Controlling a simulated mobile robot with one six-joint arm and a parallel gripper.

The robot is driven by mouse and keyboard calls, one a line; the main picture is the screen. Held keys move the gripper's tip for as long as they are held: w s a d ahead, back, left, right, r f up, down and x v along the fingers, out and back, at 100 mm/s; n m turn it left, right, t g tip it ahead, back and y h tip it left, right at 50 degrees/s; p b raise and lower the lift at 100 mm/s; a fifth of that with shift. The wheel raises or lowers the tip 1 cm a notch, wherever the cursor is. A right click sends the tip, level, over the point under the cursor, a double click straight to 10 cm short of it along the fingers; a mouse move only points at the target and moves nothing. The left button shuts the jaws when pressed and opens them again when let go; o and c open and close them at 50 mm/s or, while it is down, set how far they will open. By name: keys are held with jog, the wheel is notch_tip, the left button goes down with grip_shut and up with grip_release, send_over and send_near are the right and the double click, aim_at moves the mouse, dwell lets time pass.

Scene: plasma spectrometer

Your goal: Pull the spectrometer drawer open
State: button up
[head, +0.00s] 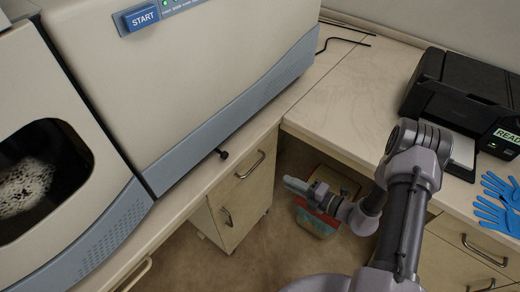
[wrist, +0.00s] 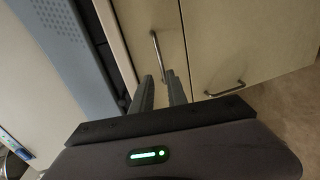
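The spectrometer (head: 190,70) is a large beige machine with a blue-grey lower band, standing on the counter. Under the counter, a wooden drawer (head: 241,184) with a metal bar handle (head: 250,166) looks shut. The same handle (wrist: 156,52) shows in the wrist view, just beyond my fingertips. A small black knob (head: 222,154) sticks out at the spectrometer's lower edge. My gripper (head: 290,184) is right of the drawer front, apart from it. In the wrist view my gripper (wrist: 160,79) has its two fingers apart with nothing visible between them.
A cabinet door (head: 240,215) with its own handle (wrist: 226,89) is below the drawer. A bin (head: 320,218) stands on the floor behind my gripper. The right counter (head: 345,110) holds a black printer (head: 460,95) and blue gloves (head: 497,205). Floor before the cabinet is clear.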

aim_at(255, 166)
jog(key=shift+s+b+x, duration=0.25)
jog(key=shift+b+x, duration=1.85)
jog(key=shift+x, duration=5.7)
jog(key=shift+a, duration=0.2)
grip_shut()
